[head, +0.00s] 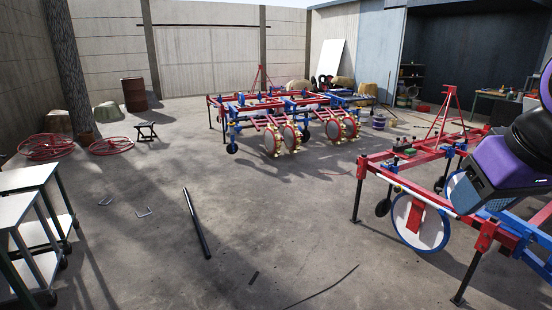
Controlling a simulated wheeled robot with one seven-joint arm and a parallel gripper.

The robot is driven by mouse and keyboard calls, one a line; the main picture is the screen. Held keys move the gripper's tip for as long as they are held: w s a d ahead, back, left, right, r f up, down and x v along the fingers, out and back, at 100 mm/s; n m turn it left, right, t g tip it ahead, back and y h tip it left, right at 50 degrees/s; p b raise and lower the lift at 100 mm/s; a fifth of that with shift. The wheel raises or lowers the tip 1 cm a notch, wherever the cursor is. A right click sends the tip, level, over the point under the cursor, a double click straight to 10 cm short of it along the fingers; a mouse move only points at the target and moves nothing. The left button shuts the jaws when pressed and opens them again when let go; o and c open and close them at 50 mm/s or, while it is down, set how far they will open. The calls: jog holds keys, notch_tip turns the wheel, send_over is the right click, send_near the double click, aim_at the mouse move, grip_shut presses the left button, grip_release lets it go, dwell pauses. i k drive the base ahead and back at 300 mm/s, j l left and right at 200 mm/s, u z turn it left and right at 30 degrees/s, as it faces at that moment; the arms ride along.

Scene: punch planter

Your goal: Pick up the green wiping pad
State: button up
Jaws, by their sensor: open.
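I cannot make out the green wiping pad for sure. A small green patch (409,152) shows on top of the near red and blue planter frame (430,200), right of centre, among small dark parts. It is too small to tell what it is. My purple and black arm comes in at the right edge over that frame. My gripper is not in view.
A second planter (285,115) stands further back. Two carts (30,180) stand at the left. A dark bar (197,223) lies on the concrete floor, with thin rods nearby. A brown barrel (133,94) and red rings (46,147) are behind. The middle floor is mostly clear.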

aim_at(409, 153)
jog(key=i+j+u, duration=0.25)
jog(key=i, duration=0.65)
jog(key=i+l+u, duration=0.1)
jog(key=i+u, duration=0.2)
jog(key=i, duration=0.6)
jog(key=i+l+z, duration=0.2)
jog(key=i+z, duration=0.15)
jog(key=i, duration=0.3)
jog(key=i+z, duration=0.4)
jog(key=i, duration=0.25)
jog(key=i+j+z, duration=0.2)
jog(key=i+z, duration=0.15)
jog(key=i, duration=0.25)
jog(key=i+u, duration=0.1)
jog(key=i, duration=0.85)
jog(key=i+l+u, duration=0.1)
jog(key=i, duration=0.9)
jog(key=i+z, duration=0.4)
jog(key=i+j+z, duration=0.15)
jog(key=i+z, duration=0.55)
jog(key=z, duration=0.15)
jog(key=i+z, duration=0.3)
jog(key=z, duration=0.15)
jog(key=i+j+z, duration=0.15)
jog(key=i+z, duration=0.2)
jog(key=z, duration=0.15)
jog(key=i+j+z, duration=0.25)
jog(key=z, duration=0.2)
